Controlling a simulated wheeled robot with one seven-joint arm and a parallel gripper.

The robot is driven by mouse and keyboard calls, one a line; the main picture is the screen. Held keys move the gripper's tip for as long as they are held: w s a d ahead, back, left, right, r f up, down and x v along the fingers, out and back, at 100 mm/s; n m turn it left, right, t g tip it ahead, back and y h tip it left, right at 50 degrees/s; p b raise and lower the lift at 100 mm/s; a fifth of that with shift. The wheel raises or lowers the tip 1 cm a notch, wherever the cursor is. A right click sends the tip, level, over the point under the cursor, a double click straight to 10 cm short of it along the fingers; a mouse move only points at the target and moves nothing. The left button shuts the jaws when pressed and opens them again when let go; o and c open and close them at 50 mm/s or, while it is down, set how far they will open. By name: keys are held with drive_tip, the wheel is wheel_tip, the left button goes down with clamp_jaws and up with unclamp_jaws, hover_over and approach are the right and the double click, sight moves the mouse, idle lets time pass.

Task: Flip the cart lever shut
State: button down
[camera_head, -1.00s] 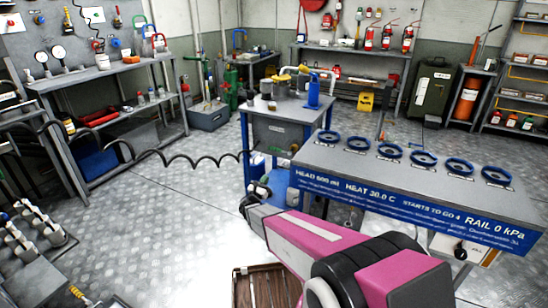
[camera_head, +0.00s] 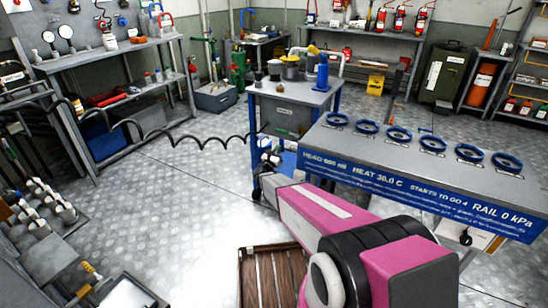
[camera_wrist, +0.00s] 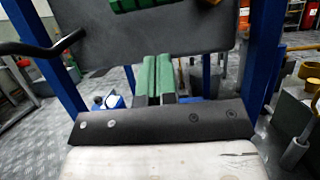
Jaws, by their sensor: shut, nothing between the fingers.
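The cart (camera_head: 322,97) has a grey top, blue legs and a grey front panel, and stands mid-picture in the head view. Its dark panel (camera_wrist: 200,38) fills the upper part of the wrist view. My gripper (camera_wrist: 160,62) shows there as two green fingers side by side, shut and empty, pointing at the lower part of the panel. Whether they touch it I cannot tell. A green part (camera_wrist: 140,4) is cut off at the top edge. I cannot single out the lever with certainty. In the head view, my arm hides my fingers near the cart's lower front.
A bench with blue rings (camera_head: 398,135) stands close on the right of my arm. A black coiled hose (camera_head: 180,132) runs from the left to the cart. A wooden slatted crate (camera_head: 262,275) lies on the floor below my arm. The floor left of the cart is clear.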

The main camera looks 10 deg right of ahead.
sight(280, 132)
drive_tip(key=shift+w+d+r, duration=0.35)
drive_tip(key=shift+w+r, duration=0.1)
drive_tip(key=shift+r, duration=0.3)
drive_tip(key=shift+w+d+r, duration=0.3)
drive_tip(key=shift+w+r, duration=0.15)
drive_tip(key=shift+r, duration=0.25)
drive_tip(key=shift+w+d+r, duration=0.35)
drive_tip(key=shift+w+r, duration=0.1)
drive_tip(key=shift+r, duration=0.3)
drive_tip(key=shift+w+a+r+m+g+h, duration=0.15)
drive_tip(key=shift+r+m+g+h, duration=0.3)
drive_tip(key=shift+m, duration=0.55)
wheel_tip(280, 132, up, 3)
drive_tip(key=m+g+h, duration=0.1)
drive_tip(key=m, duration=0.2)
drive_tip(key=m+g+h, duration=0.1)
drive_tip(key=m, duration=0.1)
drive_tip(key=shift+m, duration=0.4)
drive_tip(key=s+d+r+m+g, duration=0.3)
drive_tip(key=r+m+g, duration=0.3)
drive_tip(key=m, duration=0.7)
drive_tip(key=shift+s+d+r+m, duration=0.15)
drive_tip(key=shift+d+r+m, duration=0.2)
drive_tip(key=shift+d, duration=0.35)
drive_tip(key=shift+d+t+y, duration=0.1)
drive_tip(key=shift+t+y, duration=0.15)
